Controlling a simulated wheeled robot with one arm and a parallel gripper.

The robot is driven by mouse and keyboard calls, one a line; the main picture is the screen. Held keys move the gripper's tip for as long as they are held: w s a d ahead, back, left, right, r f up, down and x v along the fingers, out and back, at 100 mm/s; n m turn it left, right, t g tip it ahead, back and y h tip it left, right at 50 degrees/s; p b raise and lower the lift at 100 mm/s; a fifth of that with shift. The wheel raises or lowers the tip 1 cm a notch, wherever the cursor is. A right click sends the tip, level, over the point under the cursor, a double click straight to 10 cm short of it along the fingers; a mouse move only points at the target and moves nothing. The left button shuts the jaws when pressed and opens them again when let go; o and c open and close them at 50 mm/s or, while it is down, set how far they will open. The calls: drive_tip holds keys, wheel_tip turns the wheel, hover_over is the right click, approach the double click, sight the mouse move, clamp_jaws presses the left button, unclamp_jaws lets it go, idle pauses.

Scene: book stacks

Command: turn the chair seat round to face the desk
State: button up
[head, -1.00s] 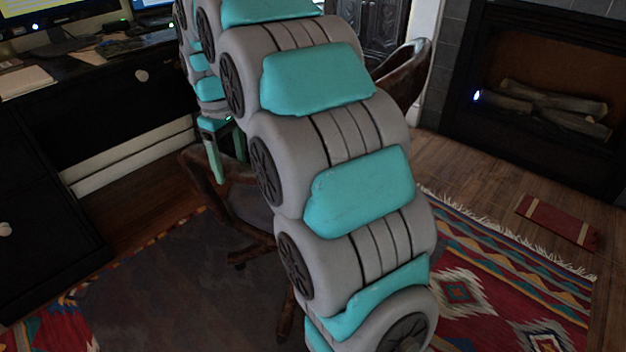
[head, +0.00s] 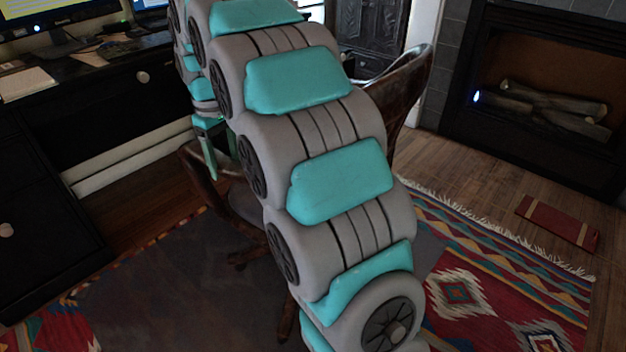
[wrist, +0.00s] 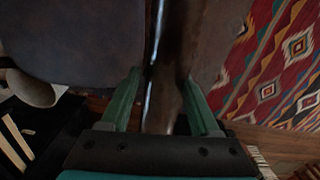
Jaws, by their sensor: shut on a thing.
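The brown chair (head: 408,92) stands mostly behind my arm in the head view. Its curved back shows right of the arm, and a wooden armrest (head: 196,170) and part of the dark seat (head: 246,203) show left of it. My gripper (head: 210,145) is at that armrest, on the desk side. In the wrist view its green fingers (wrist: 161,78) stand on both sides of a brown chair part (wrist: 165,108) and are shut on it. The grey-brown seat (wrist: 70,42) fills the upper left there. The black desk (head: 95,115) is at the left. My arm hides the chair's middle.
A patterned rug (head: 485,270) lies on the wooden floor at the right, with a red book-like object (head: 556,223) near its edge. A fireplace (head: 545,90) is at the upper right. A monitor (head: 58,15) and a keyboard (head: 122,47) are on the desk.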

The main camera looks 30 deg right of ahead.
sight(216, 151)
drive_tip(key=shift+w+a+m+p, duration=0.15)
drive_tip(key=shift+w+m+p, duration=0.2)
drive_tip(key=shift+w, duration=0.55)
drive_tip(key=shift+w+a+m+p, duration=0.2)
drive_tip(key=shift+w+m, duration=0.15)
drive_tip(key=shift+w, duration=0.5)
drive_tip(key=o, duration=1.5)
drive_tip(key=shift+r+p, duration=0.95)
drive_tip(key=shift+r, duration=4.05)
